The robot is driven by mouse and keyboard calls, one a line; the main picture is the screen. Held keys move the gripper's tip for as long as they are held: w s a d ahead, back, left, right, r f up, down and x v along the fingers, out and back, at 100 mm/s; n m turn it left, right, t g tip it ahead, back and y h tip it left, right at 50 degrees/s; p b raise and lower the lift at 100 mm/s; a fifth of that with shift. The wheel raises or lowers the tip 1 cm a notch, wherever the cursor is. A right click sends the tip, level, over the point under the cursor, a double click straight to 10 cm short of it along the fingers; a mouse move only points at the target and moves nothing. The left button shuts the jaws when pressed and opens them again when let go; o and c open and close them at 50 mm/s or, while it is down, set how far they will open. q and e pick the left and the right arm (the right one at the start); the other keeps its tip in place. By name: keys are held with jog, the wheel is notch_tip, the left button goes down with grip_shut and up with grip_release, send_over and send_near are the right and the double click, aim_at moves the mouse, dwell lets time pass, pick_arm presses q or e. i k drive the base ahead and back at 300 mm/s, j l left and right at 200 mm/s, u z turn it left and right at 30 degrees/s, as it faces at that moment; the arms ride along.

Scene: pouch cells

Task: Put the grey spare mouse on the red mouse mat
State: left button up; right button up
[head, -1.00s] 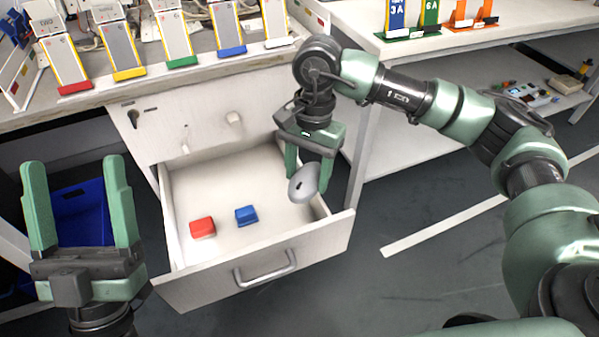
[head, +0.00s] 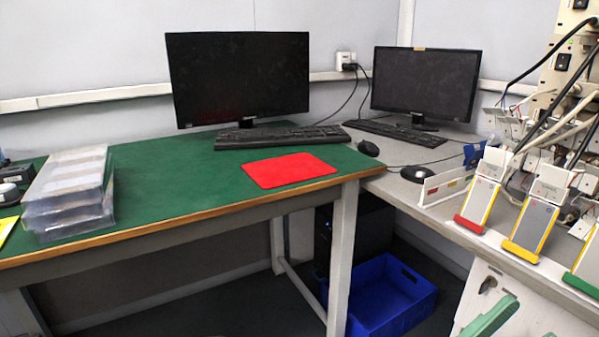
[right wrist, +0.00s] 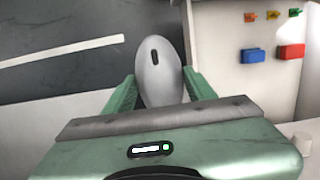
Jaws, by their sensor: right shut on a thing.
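The grey spare mouse (right wrist: 160,72) is held between the green fingers of my right gripper (right wrist: 160,92) in the right wrist view. The gripper is shut on it, and the mouse's far end sticks out past the fingertips. The red mouse mat (head: 289,170) lies flat and bare on the green desk near its right front edge.
The green desk (head: 200,172) bears a monitor (head: 238,78), a keyboard (head: 282,136), a dark mouse (head: 368,148) and clear stacked trays (head: 70,190). A blue crate (head: 390,295) stands on the floor.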

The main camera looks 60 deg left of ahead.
aim_at(288, 167)
jog(key=u, duration=1.85)
